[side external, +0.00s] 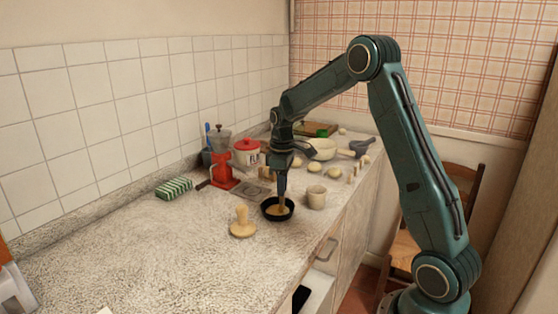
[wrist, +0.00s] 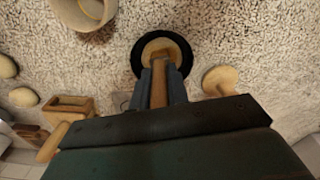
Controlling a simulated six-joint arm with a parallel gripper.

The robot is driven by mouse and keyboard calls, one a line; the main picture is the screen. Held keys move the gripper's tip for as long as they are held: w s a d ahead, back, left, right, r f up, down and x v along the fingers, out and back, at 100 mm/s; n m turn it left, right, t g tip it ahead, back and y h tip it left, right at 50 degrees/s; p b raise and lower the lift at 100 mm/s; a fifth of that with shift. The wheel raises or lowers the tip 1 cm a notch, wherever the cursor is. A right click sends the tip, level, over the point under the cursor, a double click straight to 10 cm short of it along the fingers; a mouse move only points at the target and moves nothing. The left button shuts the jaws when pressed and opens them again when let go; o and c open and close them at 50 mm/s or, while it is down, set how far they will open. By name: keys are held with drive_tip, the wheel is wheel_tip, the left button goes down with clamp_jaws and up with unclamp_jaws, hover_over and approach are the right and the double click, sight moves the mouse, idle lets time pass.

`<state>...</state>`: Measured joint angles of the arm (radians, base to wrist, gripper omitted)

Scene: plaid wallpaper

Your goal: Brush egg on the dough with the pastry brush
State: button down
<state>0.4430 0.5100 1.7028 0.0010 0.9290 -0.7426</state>
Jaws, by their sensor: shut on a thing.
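My gripper (side external: 282,188) points down over a small black dish (side external: 265,211) on the counter. In the wrist view, my gripper (wrist: 163,88) is shut on a wooden-handled tool, the pastry brush (wrist: 159,86), whose far end reaches over the dish (wrist: 137,58). The brush's bristles cannot be made out. The dish holds something tan-yellow (wrist: 159,45); I cannot tell whether it is egg or dough. Several pale round pieces that look like dough (side external: 314,167) lie further back, and some show at the wrist view's left (wrist: 23,97).
A beige cup (side external: 316,198) stands right of the dish, and a wooden stamp-like piece (side external: 242,224) stands front left. A red grinder (side external: 222,165), red-lidded pot (side external: 247,153), pale bowl (side external: 322,150) and grey mortar (side external: 359,149) stand behind.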

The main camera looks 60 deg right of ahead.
drive_tip(key=shift+w, duration=0.15)
drive_tip(key=shift+w+a, duration=0.25)
drive_tip(key=shift+w, duration=0.3)
drive_tip(key=shift+w+a, duration=0.2)
drive_tip(key=shift+w, duration=0.35)
drive_tip(key=shift+f, duration=0.1)
drive_tip(key=shift+s, duration=0.1)
drive_tip(key=shift+s+d, duration=0.25)
drive_tip(key=shift+s, duration=0.4)
drive_tip(key=shift+s+d, duration=0.2)
drive_tip(key=shift+s, duration=0.4)
drive_tip(key=shift+w, duration=0.15)
drive_tip(key=shift+w+a, duration=0.2)
drive_tip(key=shift+w, duration=0.4)
drive_tip(key=shift+w+a, duration=0.2)
drive_tip(key=shift+w, duration=0.4)
